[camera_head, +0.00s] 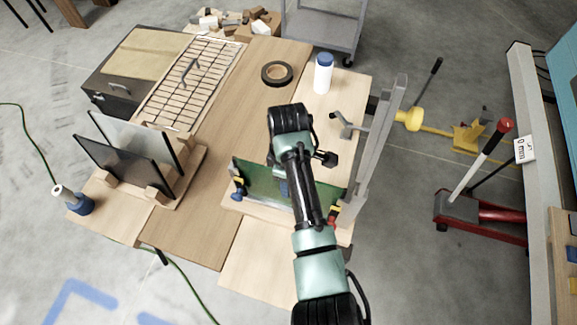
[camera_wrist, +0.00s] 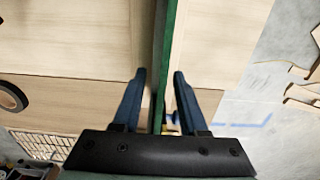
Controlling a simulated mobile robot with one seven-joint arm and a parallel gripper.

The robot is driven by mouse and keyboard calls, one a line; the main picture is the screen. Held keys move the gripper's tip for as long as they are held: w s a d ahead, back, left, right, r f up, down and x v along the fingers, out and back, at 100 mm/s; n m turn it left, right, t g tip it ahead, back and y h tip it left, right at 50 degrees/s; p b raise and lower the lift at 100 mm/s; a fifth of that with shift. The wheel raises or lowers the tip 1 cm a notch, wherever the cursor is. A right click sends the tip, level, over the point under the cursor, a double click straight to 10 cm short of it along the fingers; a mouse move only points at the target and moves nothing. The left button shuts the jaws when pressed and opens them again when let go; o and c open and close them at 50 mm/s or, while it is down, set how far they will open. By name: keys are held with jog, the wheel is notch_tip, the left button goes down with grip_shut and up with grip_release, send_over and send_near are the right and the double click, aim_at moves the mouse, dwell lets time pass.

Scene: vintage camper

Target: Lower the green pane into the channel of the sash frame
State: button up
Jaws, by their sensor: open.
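The green pane (camera_head: 258,180) stands on edge near the front of the right-hand board in the head view, partly hidden by my arm. Wooden parts of the sash frame (camera_head: 290,211) show around its lower edge, with clamps at both ends; I cannot tell whether the pane is seated in the channel. In the wrist view, the pane (camera_wrist: 170,45) appears as a thin green edge running between the blue fingertips of my gripper (camera_wrist: 160,75). My gripper is open around it, with a gap at the left finger and the right finger close to it.
A wooden rack (camera_head: 190,177) at left holds two dark-edged panes. The wood between rack and frame is clear.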

notch_tip(320, 180, up, 11)
jog(key=shift+r+p, duration=0.45)
jog(key=shift+p, duration=0.1)
